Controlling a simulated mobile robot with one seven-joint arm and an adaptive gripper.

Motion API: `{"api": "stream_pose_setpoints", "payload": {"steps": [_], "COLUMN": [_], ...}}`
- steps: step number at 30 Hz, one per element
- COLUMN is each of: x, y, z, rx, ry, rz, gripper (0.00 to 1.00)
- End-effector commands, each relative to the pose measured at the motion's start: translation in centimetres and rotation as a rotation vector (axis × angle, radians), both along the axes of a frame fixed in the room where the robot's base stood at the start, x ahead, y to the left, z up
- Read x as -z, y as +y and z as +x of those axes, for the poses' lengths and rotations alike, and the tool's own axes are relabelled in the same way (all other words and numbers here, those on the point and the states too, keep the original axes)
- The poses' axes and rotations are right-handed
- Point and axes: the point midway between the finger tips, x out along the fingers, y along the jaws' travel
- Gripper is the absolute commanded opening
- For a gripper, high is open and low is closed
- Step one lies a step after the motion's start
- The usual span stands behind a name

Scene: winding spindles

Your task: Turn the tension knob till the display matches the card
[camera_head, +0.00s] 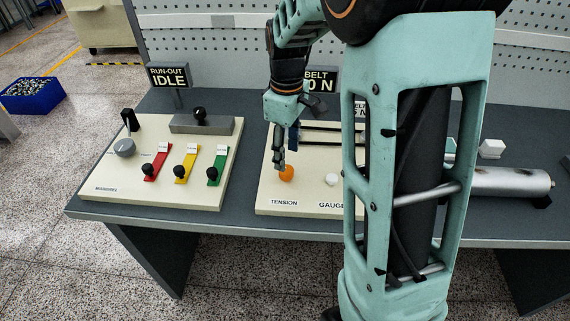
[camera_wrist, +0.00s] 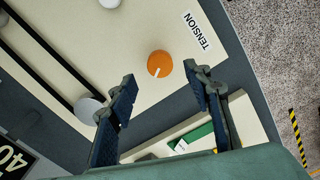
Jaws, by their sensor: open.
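The orange tension knob (camera_head: 286,173) sits on a cream panel (camera_head: 268,204) above the word TENSION. In the wrist view the knob (camera_wrist: 160,64) carries a white mark pointing toward the lower left. My gripper (camera_head: 279,163) is open just by the knob; in the wrist view its spread fingertips (camera_wrist: 159,73) lie either side of it, with no contact visible. The black BELT display (camera_head: 320,80) is partly hidden by my arm, showing "0 N"; a dark sign in the wrist view (camera_wrist: 14,162) reads "40". The card (camera_head: 360,108) is mostly hidden; "N" shows.
A white knob (camera_head: 332,180) sits right of the orange one, near GAUGE. The left panel (camera_head: 120,192) holds red, yellow and green levers (camera_head: 186,163) and a grey dial (camera_head: 124,147). A metal cylinder (camera_head: 510,183) lies at right. Dark rails run behind the knobs.

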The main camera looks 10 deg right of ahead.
Motion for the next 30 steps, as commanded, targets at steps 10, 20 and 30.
{"api": "stream_pose_setpoints", "payload": {"steps": [10,20,30], "x": [4.9,5.4,5.3], "y": [0.0,0.0,0.0], "z": [0.0,0.0,0.0], "rx": [-0.001,-0.001,-0.001], "ry": [0.0,-0.001,-0.001], "rz": [0.0,0.0,0.0], "gripper": [0.46,0.46,0.12]}}
